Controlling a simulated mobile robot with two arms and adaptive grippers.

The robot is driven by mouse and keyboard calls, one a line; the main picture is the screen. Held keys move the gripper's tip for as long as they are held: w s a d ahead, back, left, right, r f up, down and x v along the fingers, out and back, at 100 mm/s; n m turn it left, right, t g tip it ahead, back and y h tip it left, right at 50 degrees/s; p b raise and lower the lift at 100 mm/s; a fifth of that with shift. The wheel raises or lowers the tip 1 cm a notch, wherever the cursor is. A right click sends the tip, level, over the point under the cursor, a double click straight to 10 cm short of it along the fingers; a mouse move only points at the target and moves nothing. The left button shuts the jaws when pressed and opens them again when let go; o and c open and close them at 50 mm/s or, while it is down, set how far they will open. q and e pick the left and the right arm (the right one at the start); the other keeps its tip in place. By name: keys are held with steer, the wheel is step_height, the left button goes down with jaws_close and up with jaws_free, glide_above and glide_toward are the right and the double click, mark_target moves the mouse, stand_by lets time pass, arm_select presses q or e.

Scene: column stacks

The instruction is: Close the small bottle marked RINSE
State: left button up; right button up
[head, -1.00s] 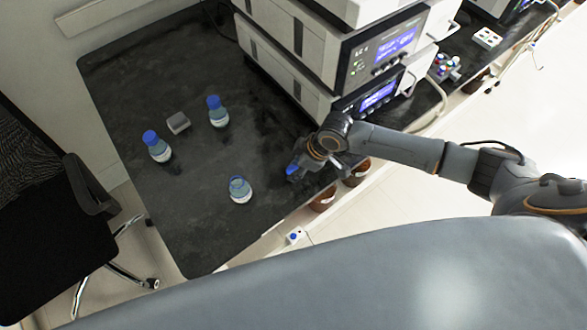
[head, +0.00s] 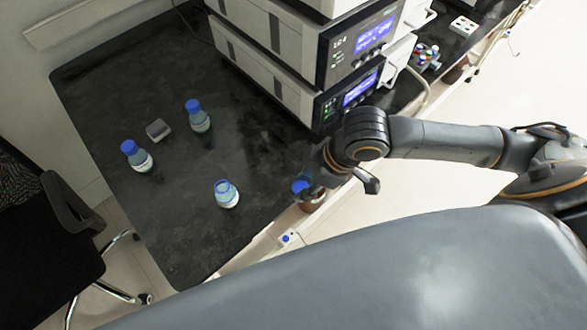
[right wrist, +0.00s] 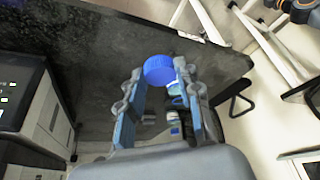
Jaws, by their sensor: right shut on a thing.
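My right gripper (head: 303,184) is shut on a blue cap (right wrist: 159,69), held between its fingertips. In the head view the cap (head: 300,186) shows at the bench's front edge. An uncapped bottle (head: 227,197) with a blue rim stands upright on the dark bench, left of the gripper and apart from it. Two bottles with blue caps stand farther off, one at the left (head: 139,158) and one behind (head: 199,118). I cannot read any label, so I cannot tell which is marked RINSE. My left gripper is not in view.
A small grey block (head: 158,130) lies between the capped bottles. Stacked instruments (head: 300,75) with screens stand at the back right of the bench (head: 185,225). A brown container (head: 312,203) is below the front edge. The bench around the uncapped bottle is clear.

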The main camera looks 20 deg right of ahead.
steer(key=shift+s+d+r, duration=0.1)
steer(key=shift+s+r, duration=0.15)
steer(key=shift+s, duration=0.35)
steer(key=shift+s+r, duration=0.25)
steer(key=shift+s, duration=0.35)
